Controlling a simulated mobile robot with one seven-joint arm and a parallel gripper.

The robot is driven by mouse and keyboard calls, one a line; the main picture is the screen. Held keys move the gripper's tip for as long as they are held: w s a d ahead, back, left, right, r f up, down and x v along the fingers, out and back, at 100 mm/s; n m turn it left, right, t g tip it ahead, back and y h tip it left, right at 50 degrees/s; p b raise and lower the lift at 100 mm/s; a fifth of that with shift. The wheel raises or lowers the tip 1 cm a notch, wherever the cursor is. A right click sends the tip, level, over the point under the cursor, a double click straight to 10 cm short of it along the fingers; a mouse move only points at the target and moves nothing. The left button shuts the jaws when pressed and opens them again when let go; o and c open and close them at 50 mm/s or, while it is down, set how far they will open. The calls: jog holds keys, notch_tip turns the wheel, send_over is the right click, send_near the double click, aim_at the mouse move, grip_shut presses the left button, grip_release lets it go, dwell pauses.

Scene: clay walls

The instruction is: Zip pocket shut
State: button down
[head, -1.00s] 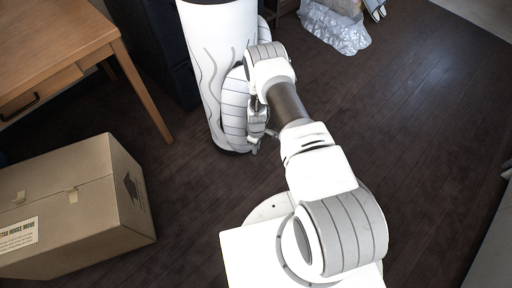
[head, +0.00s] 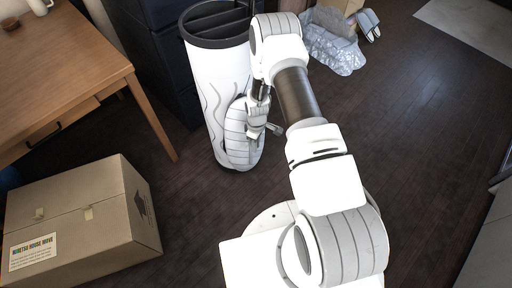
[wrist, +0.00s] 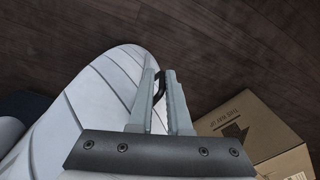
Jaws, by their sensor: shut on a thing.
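A tall white bag (head: 217,80) with grey wavy lines and a dark, divided open top stands on the floor in the head view. A rounded pocket (head: 236,137) with grey seam lines bulges from its right side. The pocket also fills the left of the wrist view (wrist: 97,98). My gripper (head: 264,128) is at the pocket's right edge. In the wrist view my gripper (wrist: 161,76) is shut on a small dark piece, apparently the zip pull (wrist: 159,87), between its fingers. My fingers hide part of the pull, and I cannot make out the zip line.
A cardboard box (head: 75,222) stands on the floor at lower left and shows in the wrist view (wrist: 250,125). A wooden desk (head: 62,70) is at upper left. Dark drawers (head: 160,50) stand behind the bag. A clear plastic bag (head: 332,42) lies at the back. The floor at right is clear.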

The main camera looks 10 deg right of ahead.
jog(key=shift+w+r, duration=0.1)
jog(key=shift+r, duration=0.15)
jog(key=c, duration=1)
grip_release()
jog(key=shift+o, duration=0.2)
notch_tip(320, 180, up, 17)
jog(key=p, duration=0.4)
jog(key=shift+d+r, duration=0.15)
jog(key=shift+r, duration=0.05)
jog(key=shift+w, duration=0.1)
